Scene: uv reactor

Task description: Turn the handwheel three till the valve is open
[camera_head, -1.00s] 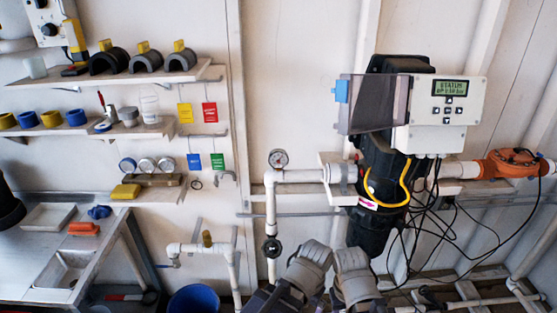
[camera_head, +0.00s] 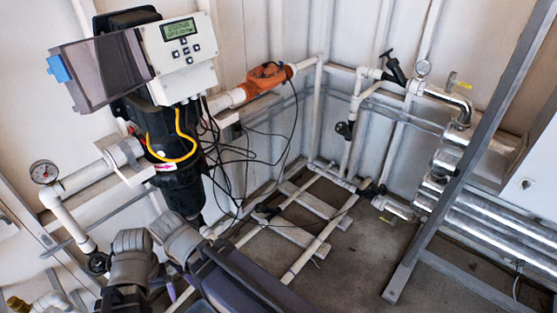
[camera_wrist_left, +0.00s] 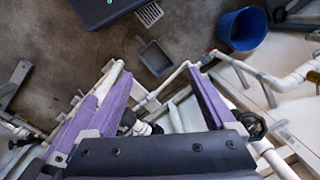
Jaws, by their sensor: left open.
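I see several black handwheels, and no number is readable on any of them. One handwheel (camera_head: 98,263) is at the lower left in the head view, on the white pipe below the gauge. Another handwheel (camera_head: 345,129) is on the thin pipe at the back wall. A third black valve handle (camera_head: 371,190) is low near the floor. In the left wrist view a black handwheel (camera_wrist_left: 252,125) stands just outside the right finger. My left gripper (camera_wrist_left: 155,80) is open, with its purple fingers apart and white pipework beyond them. My right gripper's fingers are not visible.
The UV reactor's control box (camera_head: 180,52) and black housing (camera_head: 170,150) stand above my arms. An orange fitting (camera_head: 267,77) is on the pipe beside them. A grey slanted post (camera_head: 470,150) stands at the right. A blue bucket (camera_wrist_left: 243,28) is on the floor.

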